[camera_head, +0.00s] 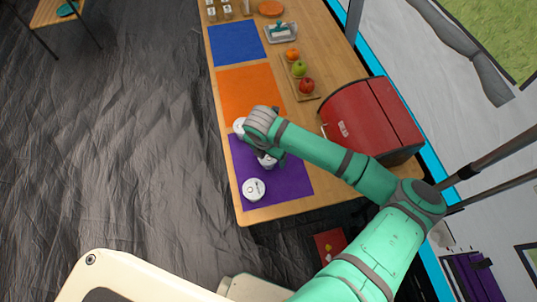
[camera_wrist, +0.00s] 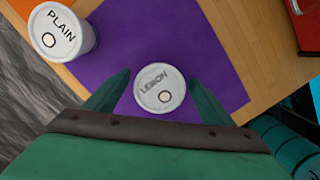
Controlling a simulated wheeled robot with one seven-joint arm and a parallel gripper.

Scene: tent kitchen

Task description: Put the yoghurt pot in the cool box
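A white yoghurt pot with a lid reading LEMON (camera_wrist: 160,88) stands upright on the purple mat, between my gripper's fingers in the wrist view. My gripper (camera_wrist: 158,95) is open, with a dark green finger on each side of the pot and gaps showing. In the head view this pot (camera_head: 267,162) is partly hidden under my gripper (camera_head: 274,158). A second white pot, reading PLAIN (camera_wrist: 62,32), stands by the orange mat; it also shows in the head view (camera_head: 239,126). A third white pot (camera_head: 253,189) stands near the table's front corner. No cool box can be identified for certain.
A large red box (camera_head: 350,112) stands on the table (camera_head: 330,50) at the right, beyond my gripper. Fruit lies on a wooden board (camera_head: 303,92). The orange mat (camera_head: 245,88) and blue mat (camera_head: 237,44) look clear. A red item (camera_head: 330,240) is on the floor.

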